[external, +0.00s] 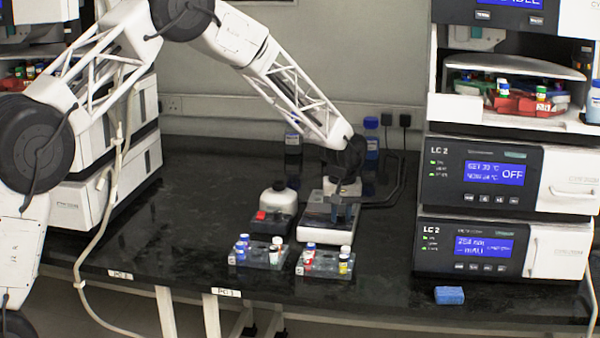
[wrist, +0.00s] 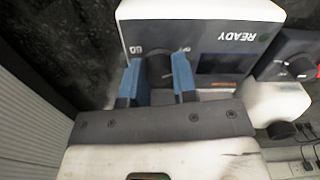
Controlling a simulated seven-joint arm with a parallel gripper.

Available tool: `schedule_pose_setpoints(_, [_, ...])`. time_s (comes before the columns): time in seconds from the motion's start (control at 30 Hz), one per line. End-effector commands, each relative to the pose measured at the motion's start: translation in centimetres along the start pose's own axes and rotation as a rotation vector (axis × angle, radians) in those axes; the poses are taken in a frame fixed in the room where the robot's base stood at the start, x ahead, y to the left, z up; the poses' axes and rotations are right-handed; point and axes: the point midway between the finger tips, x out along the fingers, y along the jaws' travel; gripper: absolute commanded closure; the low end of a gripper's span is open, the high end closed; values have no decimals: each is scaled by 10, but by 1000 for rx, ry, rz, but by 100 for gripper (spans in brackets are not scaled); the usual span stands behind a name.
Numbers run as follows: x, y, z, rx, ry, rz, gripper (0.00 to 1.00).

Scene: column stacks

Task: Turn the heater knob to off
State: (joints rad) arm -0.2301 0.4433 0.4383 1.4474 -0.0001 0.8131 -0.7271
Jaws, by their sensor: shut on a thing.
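A white heater unit with a dark front panel shows in the wrist view (wrist: 200,12), upside down, with "READY" printed on it. Its dark round knob (wrist: 158,68) sits between my two blue fingers. Small marks flank the knob; the knob's pointer cannot be made out. My gripper (wrist: 157,80) is shut on the knob, a finger on each side. In the external view, my gripper (external: 343,210) reaches down at the front of the white unit (external: 318,231); the knob is hidden there.
A second unit with a white vessel (external: 279,201) and a red part stands close on the left. Two racks of vials, left (external: 255,256) and right (external: 322,264), stand in front. Stacked LC instruments (external: 510,180) stand right. A blue block (external: 449,295) lies near the bench edge.

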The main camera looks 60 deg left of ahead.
Motion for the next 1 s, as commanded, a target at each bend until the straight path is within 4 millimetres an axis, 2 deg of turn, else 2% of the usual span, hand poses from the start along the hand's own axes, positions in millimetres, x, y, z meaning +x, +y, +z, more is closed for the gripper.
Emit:
schedule_pose_setpoints(0.3, [-1,1,-1,-99,2,2,98])
schedule_pose_setpoints(0.7, [-1,0,-1,-106,3,2,98])
schedule_pose_setpoints(0.73, [-1,0,-1,-106,3,2,71])
schedule_pose_setpoints(0.87, [-1,0,-1,-106,2,2,51])
schedule_pose_setpoints(1.0, [-1,0,-1,-106,1,1,48])
